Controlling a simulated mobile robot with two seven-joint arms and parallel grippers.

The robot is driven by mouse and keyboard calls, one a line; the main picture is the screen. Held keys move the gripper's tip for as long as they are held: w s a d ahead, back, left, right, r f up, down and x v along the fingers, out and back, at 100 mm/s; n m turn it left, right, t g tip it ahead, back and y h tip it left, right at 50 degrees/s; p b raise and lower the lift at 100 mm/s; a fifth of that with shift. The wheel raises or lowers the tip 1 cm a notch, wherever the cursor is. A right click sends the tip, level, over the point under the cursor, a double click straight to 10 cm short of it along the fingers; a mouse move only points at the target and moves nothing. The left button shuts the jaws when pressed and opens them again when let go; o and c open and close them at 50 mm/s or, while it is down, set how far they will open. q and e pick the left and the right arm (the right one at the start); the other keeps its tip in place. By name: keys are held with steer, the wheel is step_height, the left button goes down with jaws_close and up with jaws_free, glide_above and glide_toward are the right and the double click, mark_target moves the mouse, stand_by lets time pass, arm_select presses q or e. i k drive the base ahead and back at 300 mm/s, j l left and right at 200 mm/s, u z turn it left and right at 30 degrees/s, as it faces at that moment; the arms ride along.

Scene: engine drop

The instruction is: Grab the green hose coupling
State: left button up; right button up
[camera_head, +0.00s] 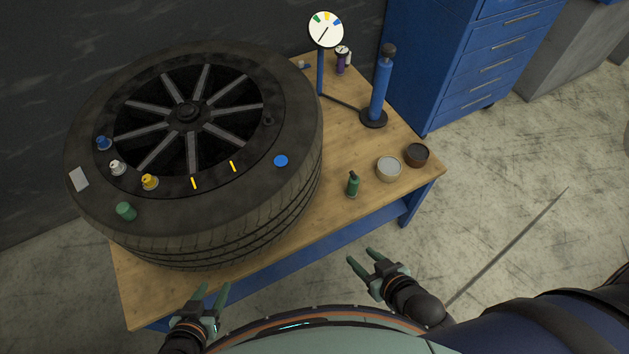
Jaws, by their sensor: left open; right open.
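A small green upright piece with a dark top (353,185), which looks like the green hose coupling, stands on the wooden table near its front edge, right of the tyre. A green cap-like piece (126,211) lies on the tyre's front left sidewall; I cannot tell for certain which of the two is the coupling. My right gripper (362,258) is open and empty, in front of the table edge and below the green upright piece in the picture. My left gripper (212,291) is open and empty, near the table's front edge, below the tyre.
The large tyre (290,115) fills the table's left, with blue, white and yellow fittings on it. A blue pump (381,90) with a round gauge (326,29) stands behind. Two round tins (389,168) (417,154) sit right of the green piece. The wooden table (330,220) is bare in front of it.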

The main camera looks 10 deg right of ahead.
mark_target(354, 180)
steer(key=l+u, duration=0.2)
steer(key=u, duration=0.15)
steer(key=l+u, duration=0.5)
steer(key=u, duration=0.2)
steer(key=l+u, duration=0.15)
steer(key=l, duration=0.15)
steer(key=k+l+u, duration=0.35)
steer(key=l, duration=0.65)
steer(key=k+l+u, duration=0.1)
steer(key=l, duration=0.3)
steer(key=i+l, duration=0.2)
